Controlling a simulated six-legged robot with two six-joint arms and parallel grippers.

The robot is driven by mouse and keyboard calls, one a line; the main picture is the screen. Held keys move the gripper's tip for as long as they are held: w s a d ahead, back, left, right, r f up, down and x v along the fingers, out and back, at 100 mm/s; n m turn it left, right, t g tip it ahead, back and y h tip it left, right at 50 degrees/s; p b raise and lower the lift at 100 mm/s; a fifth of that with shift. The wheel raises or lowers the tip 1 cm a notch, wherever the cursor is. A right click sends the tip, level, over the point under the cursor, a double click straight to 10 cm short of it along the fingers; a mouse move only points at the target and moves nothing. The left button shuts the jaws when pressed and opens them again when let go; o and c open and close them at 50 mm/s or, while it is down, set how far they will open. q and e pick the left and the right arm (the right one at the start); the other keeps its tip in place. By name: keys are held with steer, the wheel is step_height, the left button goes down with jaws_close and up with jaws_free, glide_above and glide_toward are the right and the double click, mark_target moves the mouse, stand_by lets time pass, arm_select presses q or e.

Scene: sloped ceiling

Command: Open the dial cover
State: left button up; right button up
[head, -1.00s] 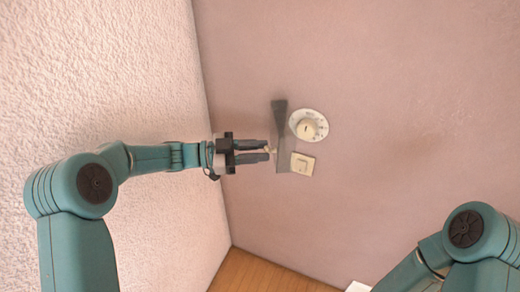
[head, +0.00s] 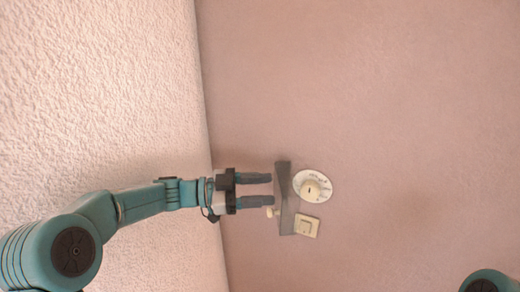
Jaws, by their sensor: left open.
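The dial (head: 312,186) is a round white plate with a cream knob on the pinkish wall. The dial cover (head: 286,222) is a dark grey, see-through panel. It stands out from the wall just left of the dial, seen nearly edge-on, and leaves the dial's face in view. A small cream handle (head: 269,212) sticks out from its left side. My left gripper (head: 272,190) is open, its two dark fingers pointing right at the cover. The handle lies just below the lower finger, not between the fingers; I cannot tell whether they touch. My right gripper is out of view.
A cream square switch (head: 307,226) sits on the wall below the dial. A rough white sloped surface (head: 110,90) fills the left side, close to my left arm. The wall to the right of the dial is bare.

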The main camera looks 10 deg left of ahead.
arm_select(q)
step_height(320, 180, up, 13)
steer(key=p, duration=0.1)
steer(key=shift+f, duration=0.2)
steer(key=shift+c, duration=0.3)
